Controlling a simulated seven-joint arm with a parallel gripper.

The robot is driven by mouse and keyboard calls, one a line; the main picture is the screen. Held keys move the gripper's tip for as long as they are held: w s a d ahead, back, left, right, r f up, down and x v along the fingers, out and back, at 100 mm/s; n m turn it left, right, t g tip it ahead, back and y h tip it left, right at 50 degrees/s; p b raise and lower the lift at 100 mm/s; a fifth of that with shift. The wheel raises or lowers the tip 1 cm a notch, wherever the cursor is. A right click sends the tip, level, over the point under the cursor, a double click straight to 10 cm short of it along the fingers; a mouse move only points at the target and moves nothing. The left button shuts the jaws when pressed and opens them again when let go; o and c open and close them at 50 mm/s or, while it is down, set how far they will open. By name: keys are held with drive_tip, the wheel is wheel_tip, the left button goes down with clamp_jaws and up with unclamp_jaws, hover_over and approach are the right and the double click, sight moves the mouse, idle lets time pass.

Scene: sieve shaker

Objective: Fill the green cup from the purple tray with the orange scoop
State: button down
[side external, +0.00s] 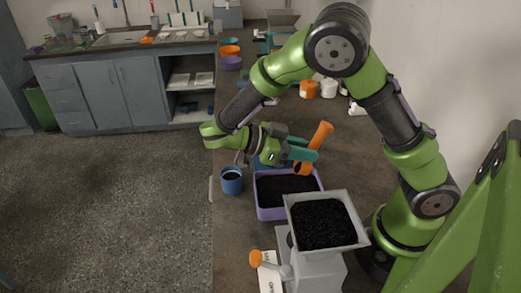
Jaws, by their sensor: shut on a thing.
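The purple tray (262,207) sits on the bench and holds dark granules. My gripper (312,149) has teal fingers and is shut on the orange scoop (321,134) above the far right part of the tray. The scoop is tilted, its handle up to the right and its lower end just over the granules; I cannot tell whether it touches them or carries any. I see no green cup. A blue cup (231,187) with dark contents stands left of the tray.
A grey machine (318,276) with a square hopper (290,222) of dark granules stands in front of the tray. Orange and white containers (308,89) stand behind. A blue object (263,163) is partly hidden behind my gripper.

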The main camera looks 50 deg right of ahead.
idle(0.3)
drive_tip(key=shift+w+a+r+g+h, duration=0.1)
drive_tip(key=shift+w+a+g+h, duration=0.15)
drive_tip(key=shift+g+h, duration=0.25)
idle(0.7)
drive_tip(key=shift+w+a+g+h, duration=0.3)
drive_tip(key=shift+g+h, duration=0.1)
drive_tip(key=shift+h, duration=0.1)
idle(0.7)
drive_tip(key=shift+w+a+g+h, duration=0.25)
drive_tip(key=shift+g+h, duration=0.25)
drive_tip(key=shift+h, duration=0.1)
idle(0.5)
drive_tip(key=shift+w+a+g+h, duration=0.25)
drive_tip(key=shift+a+g+h, duration=0.05)
drive_tip(key=shift+g+h, duration=0.1)
idle(0.8)
